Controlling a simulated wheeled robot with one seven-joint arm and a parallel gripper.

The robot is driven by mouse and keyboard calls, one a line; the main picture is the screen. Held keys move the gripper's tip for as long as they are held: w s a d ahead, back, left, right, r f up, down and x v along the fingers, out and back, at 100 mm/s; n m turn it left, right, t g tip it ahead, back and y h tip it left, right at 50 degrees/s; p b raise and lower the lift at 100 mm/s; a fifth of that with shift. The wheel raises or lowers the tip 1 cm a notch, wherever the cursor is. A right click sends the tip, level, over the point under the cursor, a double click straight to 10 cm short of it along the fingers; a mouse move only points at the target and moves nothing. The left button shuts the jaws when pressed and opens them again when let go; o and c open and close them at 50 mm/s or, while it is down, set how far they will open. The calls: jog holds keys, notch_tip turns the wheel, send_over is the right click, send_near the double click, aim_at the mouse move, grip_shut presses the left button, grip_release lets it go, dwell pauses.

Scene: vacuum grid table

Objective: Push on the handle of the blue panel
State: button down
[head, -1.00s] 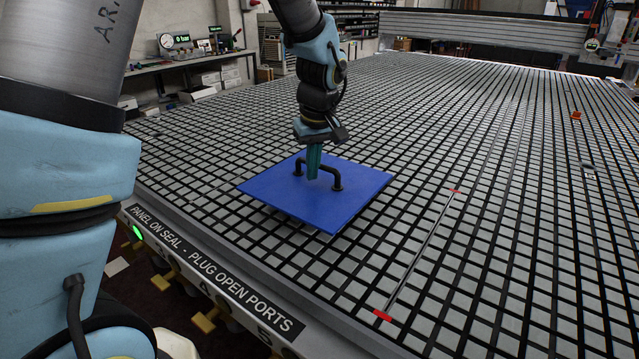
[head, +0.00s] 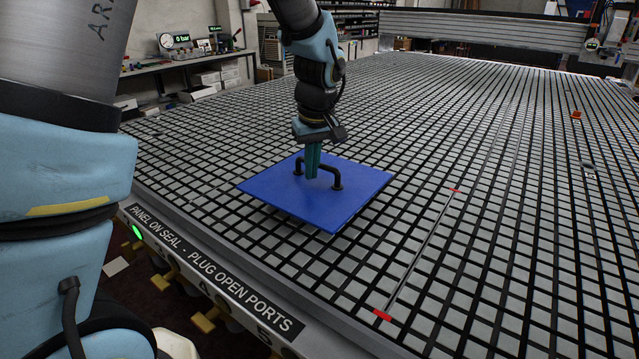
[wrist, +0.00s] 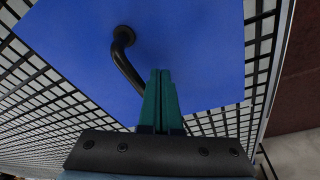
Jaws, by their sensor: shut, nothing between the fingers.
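The blue panel (head: 325,208) lies on the gridded table and also fills much of the wrist view (wrist: 205,40). A black arched handle (head: 336,179) stands on its top, and one end of it shows in the wrist view (wrist: 124,45). My gripper (head: 312,175) points down with its green fingers shut and empty. The fingertips (wrist: 160,75) are beside the handle's bar, hiding part of it in the head view. I cannot tell whether they touch the handle.
The vacuum grid table (head: 480,230) is wide and mostly clear around the panel. Two red marks (head: 382,315) lie on a thin line to the right of the panel. A small orange object (head: 576,114) sits far right. A labelled front edge (head: 215,265) runs along the near side.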

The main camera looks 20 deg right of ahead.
jog(key=shift+s+a+f, duration=0.1)
jog(key=shift+s+a, duration=0.25)
jog(key=shift+a, duration=0.35)
jog(key=shift+s+a, duration=0.3)
jog(key=shift+a, duration=0.35)
jog(key=w+p+v, duration=0.1)
jog(key=p+v, duration=0.4)
jog(key=v, duration=0.2)
jog(key=shift+w+r+p, duration=0.2)
jog(key=shift+r+p, duration=0.1)
jog(key=shift+r, duration=0.3)
jog(key=s+a+f, duration=0.1)
jog(key=a, duration=1.3)
jog(key=s+a+f+m, duration=0.1)
jog(key=s+a, duration=0.1)
jog(key=a, duration=1.3)
jog(key=shift+s+a+f+g, duration=0.2)
jog(key=shift+a+f+g, duration=0.1)
jog(key=shift+g, duration=0.1)
